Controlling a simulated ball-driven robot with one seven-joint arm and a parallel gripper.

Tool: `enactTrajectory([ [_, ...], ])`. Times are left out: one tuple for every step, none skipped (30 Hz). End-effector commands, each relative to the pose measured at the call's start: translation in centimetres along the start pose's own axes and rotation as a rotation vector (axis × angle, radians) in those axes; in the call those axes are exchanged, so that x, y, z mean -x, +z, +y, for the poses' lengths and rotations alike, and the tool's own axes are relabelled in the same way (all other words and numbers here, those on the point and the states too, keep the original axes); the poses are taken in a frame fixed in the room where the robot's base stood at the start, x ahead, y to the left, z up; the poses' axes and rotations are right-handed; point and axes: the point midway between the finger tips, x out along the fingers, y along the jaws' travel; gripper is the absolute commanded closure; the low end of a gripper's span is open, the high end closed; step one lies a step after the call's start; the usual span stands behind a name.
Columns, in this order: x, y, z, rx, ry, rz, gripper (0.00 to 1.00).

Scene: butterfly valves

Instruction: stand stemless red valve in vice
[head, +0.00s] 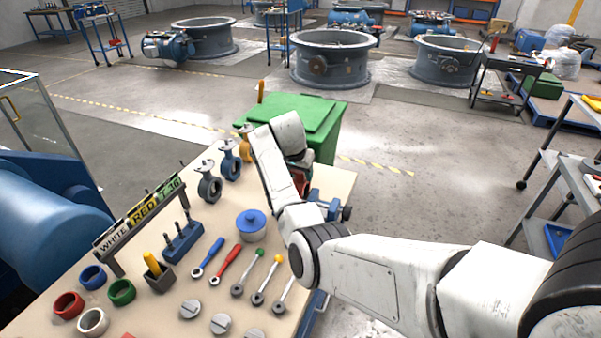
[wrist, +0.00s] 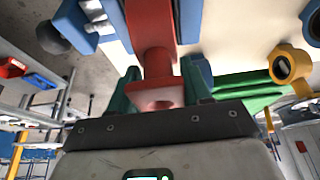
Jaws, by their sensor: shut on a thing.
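My gripper (wrist: 160,88) has green fingers closed on the neck of the red valve (wrist: 153,62). The flange at the neck's end faces the wrist camera and shows no stem. The valve's red body runs off the top edge of the wrist view, with blue parts of the vice (wrist: 101,17) on both sides. Whether it touches or rests in the vice cannot be told. In the head view, my arm hides most of the valve (head: 301,182); only a little red shows beside the blue vice (head: 331,206) at the bench's right edge.
The bench (head: 222,292) carries a blue valve (head: 230,163), a grey valve (head: 209,184), a yellow valve (head: 246,148), a blue-lidded pot (head: 251,224), wrenches, coloured rings and a label rack (head: 140,213). A green bin (head: 310,115) stands behind. Open floor lies to the right.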

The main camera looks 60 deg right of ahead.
Motion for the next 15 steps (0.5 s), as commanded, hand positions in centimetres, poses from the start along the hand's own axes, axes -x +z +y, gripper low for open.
enactTrajectory([
  [0.18, -0.15, -0.07, -0.001, -0.002, 0.004, 1.00],
  [0.17, -0.14, -0.06, -0.001, -0.002, 0.004, 1.00],
  [0.15, -0.12, -0.05, -0.001, -0.002, 0.004, 1.00],
  [0.13, -0.10, -0.05, 0.000, -0.002, 0.004, 1.00],
  [0.11, -0.09, -0.04, 0.000, -0.002, 0.004, 1.00],
  [0.09, -0.07, -0.04, 0.000, -0.002, 0.004, 1.00],
  [0.07, -0.06, -0.05, 0.000, -0.002, 0.004, 1.00],
  [0.06, -0.06, -0.05, -0.001, -0.002, 0.004, 1.00],
  [0.06, -0.06, -0.05, -0.001, -0.002, 0.004, 1.00],
  [0.06, -0.06, -0.05, -0.001, -0.002, 0.004, 1.00],
  [0.06, -0.06, -0.05, -0.001, -0.002, 0.004, 1.00],
  [0.06, -0.06, -0.05, -0.001, -0.002, 0.004, 0.49],
  [0.06, -0.06, -0.05, -0.001, -0.002, 0.004, 0.46],
  [0.05, -0.05, -0.04, -0.001, -0.002, 0.004, 0.43],
  [0.03, -0.04, -0.04, 0.000, -0.001, 0.003, 0.39],
])
